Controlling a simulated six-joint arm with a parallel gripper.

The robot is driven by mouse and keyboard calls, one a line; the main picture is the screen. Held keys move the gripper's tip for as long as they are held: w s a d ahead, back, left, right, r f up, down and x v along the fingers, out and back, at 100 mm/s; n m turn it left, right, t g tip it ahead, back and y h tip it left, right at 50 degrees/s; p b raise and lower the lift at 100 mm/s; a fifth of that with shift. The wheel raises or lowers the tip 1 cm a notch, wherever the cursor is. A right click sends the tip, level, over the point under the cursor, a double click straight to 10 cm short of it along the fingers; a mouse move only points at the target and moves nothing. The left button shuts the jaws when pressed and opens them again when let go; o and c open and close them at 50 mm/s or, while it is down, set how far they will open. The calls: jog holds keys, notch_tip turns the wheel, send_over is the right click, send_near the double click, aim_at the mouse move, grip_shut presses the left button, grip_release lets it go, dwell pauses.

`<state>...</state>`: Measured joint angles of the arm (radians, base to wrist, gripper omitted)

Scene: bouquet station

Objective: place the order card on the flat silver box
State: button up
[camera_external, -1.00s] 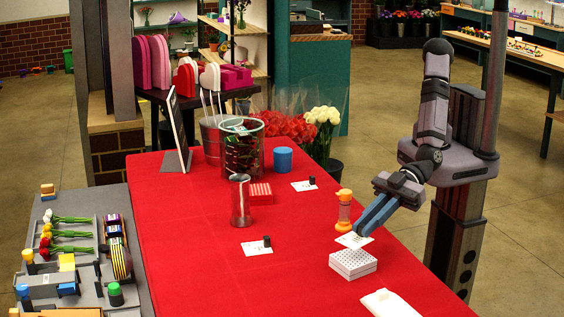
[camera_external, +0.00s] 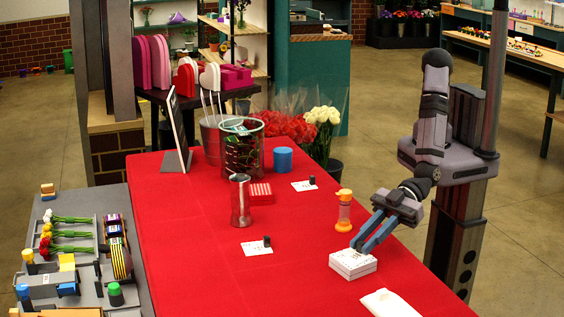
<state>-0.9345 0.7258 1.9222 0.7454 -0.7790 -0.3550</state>
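The order card (camera_external: 349,257) is a small white card with dark marks. It appears to lie flat on top of the white, dotted low box (camera_external: 355,272) at the front right of the red table; no silver colour shows on this box. The fingertips hide part of the card. I cannot tell whether the fingers still grip it or have opened.
An orange-topped bottle (camera_external: 344,212) stands just behind the box. A folded white cloth (camera_external: 390,304) lies in front. Other cards with black blocks lie at centre (camera_external: 257,247) and farther back (camera_external: 303,186).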

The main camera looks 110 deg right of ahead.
jog(key=shift+o, duration=0.9)
jog(key=shift+r, duration=0.15)
jog(key=shift+s+r, duration=0.1)
jog(key=b+v, duration=0.2)
jog(key=v, duration=1)
jog(key=shift+d, duration=0.15)
